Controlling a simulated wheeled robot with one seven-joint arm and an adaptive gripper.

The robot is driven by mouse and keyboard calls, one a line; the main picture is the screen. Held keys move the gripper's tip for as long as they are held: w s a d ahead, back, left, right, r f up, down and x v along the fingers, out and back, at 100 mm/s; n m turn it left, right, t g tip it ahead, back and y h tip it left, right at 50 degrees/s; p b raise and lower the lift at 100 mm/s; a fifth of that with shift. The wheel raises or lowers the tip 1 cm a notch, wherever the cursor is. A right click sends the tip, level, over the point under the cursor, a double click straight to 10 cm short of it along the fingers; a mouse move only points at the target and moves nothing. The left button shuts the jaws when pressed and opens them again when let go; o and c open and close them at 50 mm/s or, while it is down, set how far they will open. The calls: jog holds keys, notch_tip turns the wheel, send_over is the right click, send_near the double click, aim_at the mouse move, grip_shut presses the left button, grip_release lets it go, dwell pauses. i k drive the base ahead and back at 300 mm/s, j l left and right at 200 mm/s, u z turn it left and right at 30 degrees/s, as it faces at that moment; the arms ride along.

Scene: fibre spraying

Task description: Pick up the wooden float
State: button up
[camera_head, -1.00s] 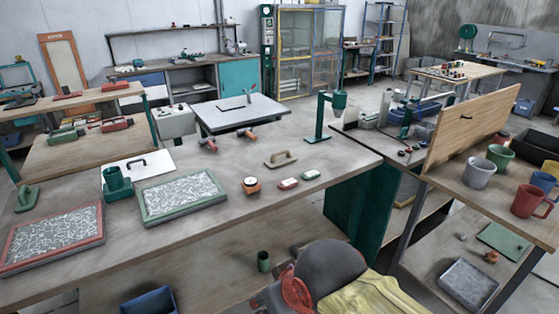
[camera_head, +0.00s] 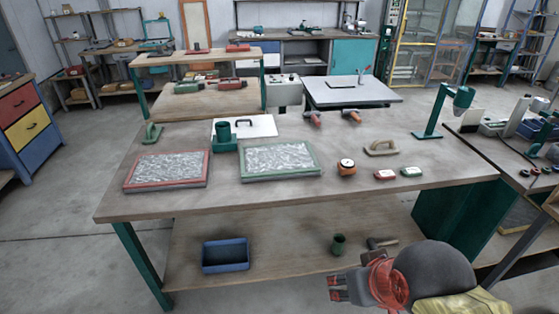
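The wooden float (camera_head: 381,148), a tan board with a raised handle, lies on the right part of the long workbench (camera_head: 115,206) in the head view. My gripper (camera_head: 336,289) is low at the front right, below the bench top's front edge and well apart from the float. Its two fingers point left with a gap between them, and nothing shows between them.
Two framed fibre trays, red (camera_head: 127,186) and green (camera_head: 244,178), lie left of the float. A green stand (camera_head: 438,112) rises at right. A blue bin (camera_head: 204,258) sits on the lower shelf.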

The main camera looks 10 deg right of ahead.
aim_at(376, 149)
jog(key=i+l+z, duration=0.1)
jog(key=i+l, duration=0.35)
jog(key=i+l+z, duration=0.1)
jog(key=i+l, duration=0.3)
jog(key=i, duration=0.15)
jog(key=i+l+z, duration=0.1)
jog(key=i+l, duration=0.3)
jog(key=i+l+z, duration=0.1)
jog(key=i+l, duration=0.2)
jog(key=i, duration=0.35)
